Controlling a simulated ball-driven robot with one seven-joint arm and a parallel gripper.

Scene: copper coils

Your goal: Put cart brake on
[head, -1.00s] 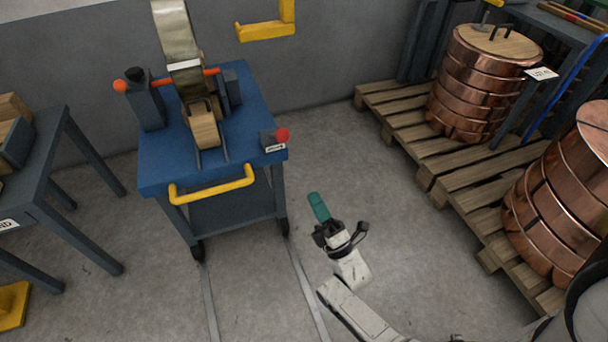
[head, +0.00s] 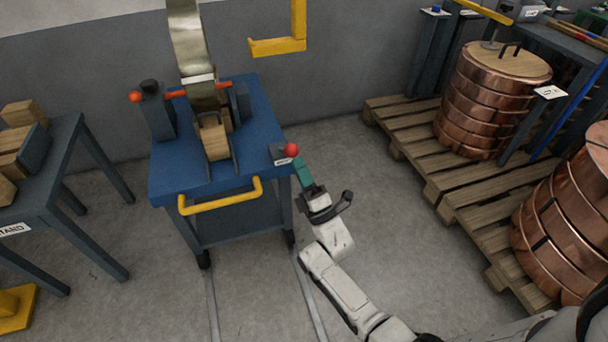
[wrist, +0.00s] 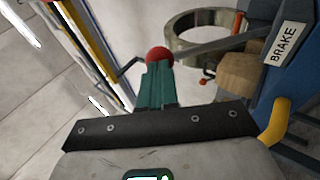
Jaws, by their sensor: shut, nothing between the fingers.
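The blue cart (head: 168,178) stands against the wall, with a yellow push handle (head: 222,198) at its front. At its front right corner is the brake lever's red knob (head: 291,150), on a small dark block with a label. The red knob (wrist: 159,56) also shows in the wrist view, just beyond the fingertips, with the BRAKE label (wrist: 286,44) to its right. My gripper (head: 302,166) has teal fingers, shut and empty. The fingertips are at the knob's near side; I cannot tell whether they touch it.
A metal strip coil and wooden blocks (head: 214,138) sit on the cart. A yellow hook bracket (head: 277,46) is on the wall behind. A dark stand (head: 60,160) is at left. Copper coils (head: 490,100) on pallets (head: 450,195) are at right. Floor between cart and pallets is clear.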

